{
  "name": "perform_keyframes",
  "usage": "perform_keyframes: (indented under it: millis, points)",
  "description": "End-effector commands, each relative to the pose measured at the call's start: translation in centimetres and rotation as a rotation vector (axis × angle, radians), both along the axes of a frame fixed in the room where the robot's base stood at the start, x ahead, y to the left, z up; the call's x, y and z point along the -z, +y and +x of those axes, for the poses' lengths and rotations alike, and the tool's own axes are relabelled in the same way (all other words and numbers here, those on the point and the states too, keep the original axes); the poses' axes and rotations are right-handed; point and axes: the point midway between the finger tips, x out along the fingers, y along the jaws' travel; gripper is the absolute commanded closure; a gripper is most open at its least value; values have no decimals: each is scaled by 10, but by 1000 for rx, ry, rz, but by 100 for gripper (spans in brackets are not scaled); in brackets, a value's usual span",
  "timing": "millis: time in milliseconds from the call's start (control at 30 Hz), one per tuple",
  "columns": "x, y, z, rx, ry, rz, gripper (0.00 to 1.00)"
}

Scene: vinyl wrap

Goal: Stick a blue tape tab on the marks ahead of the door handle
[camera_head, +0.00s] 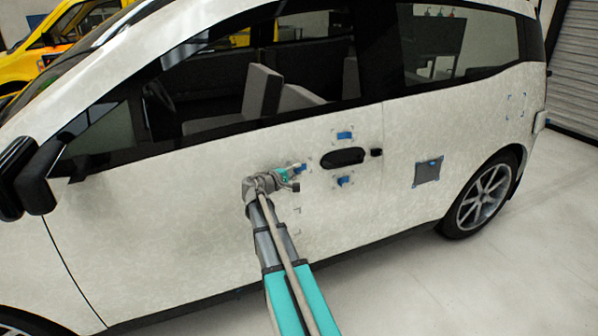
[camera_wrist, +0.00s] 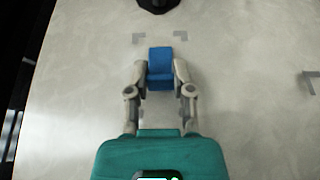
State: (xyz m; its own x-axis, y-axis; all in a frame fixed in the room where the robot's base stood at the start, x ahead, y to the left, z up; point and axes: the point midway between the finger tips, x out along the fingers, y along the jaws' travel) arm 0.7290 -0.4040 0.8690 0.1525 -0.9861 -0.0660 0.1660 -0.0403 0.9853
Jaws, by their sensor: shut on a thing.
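My gripper (camera_head: 297,172) is at the white car door, just left of the black door handle (camera_head: 342,158). In the wrist view my gripper (camera_wrist: 160,76) is shut on a blue tape tab (camera_wrist: 160,65), with one finger on each side. The tab also shows at the fingertips in the head view (camera_head: 300,167). Grey corner marks (camera_wrist: 181,36) lie between the tab and the handle (camera_wrist: 157,3), and others are partly hidden by the fingers. The tab lies in line with the marks. I cannot tell whether it touches the door.
Blue tabs sit above (camera_head: 344,135) and below (camera_head: 343,181) the handle. A grey patch (camera_head: 428,172) is on the panel to the right. More corner marks (camera_head: 297,222) lie lower on the door. A black mirror (camera_head: 30,180) juts out at the left.

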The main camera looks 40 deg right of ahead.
Motion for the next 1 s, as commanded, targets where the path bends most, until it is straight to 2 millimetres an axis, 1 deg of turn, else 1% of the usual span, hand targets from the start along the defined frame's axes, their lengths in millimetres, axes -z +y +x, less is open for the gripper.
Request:
perform_keyframes:
  millis: [367, 400, 467, 500, 600, 1000]
  points:
    - [0, 0, 3, -5, 0, 0, 100]
    - [0, 0, 3, -5, 0, 0, 66]
    - [0, 0, 2, -5, 0, 0, 55]
    - [0, 0, 2, -4, 0, 0, 47]
    - [0, 0, 2, -4, 0, 0, 30]
    - [0, 0, 1, -2, 0, 0, 30]
